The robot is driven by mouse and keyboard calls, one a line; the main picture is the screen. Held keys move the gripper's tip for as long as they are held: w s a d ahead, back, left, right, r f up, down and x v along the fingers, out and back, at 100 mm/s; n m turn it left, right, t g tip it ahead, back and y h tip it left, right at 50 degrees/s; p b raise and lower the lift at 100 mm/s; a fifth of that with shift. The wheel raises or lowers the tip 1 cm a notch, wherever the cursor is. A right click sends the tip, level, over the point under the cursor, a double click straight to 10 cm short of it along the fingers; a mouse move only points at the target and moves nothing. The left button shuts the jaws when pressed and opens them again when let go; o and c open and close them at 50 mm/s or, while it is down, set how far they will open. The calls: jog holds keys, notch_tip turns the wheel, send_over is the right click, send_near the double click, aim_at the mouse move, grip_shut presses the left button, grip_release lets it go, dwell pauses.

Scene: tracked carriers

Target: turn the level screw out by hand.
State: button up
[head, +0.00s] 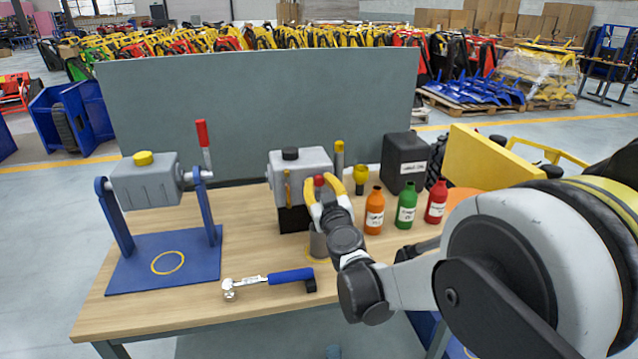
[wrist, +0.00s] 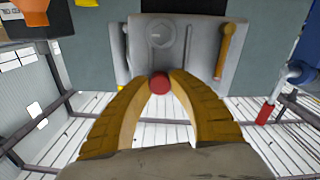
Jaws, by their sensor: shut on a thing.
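My gripper (head: 324,192) reaches in from the right and has its yellow fingers closed around a small red knob (head: 319,181), which I take to be the level screw. In the wrist view the red knob (wrist: 159,82) sits between the two fingertips (wrist: 160,84), against the edge of the grey housing. The grey housing (head: 295,162) has a black cap (head: 290,154) on top and stands on a black block (head: 293,219). The gripper hides part of the housing's right side, and the screw's shank is hidden.
A second grey housing (head: 146,186) hangs in a blue stand (head: 190,262) at left. A ratchet (head: 262,281) with a blue handle lies in front. Orange (head: 374,212), green (head: 406,208) and red (head: 436,203) bottles, a yellow funnel (head: 361,173) and a black canister (head: 404,163) stand right. A grey cup (head: 318,245) is below my gripper.

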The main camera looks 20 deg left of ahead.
jog(key=n, duration=0.7)
jog(key=shift+n, duration=0.3)
jog(key=n, duration=0.8)
jog(key=shift+n, duration=0.3)
jog(key=o, duration=1)
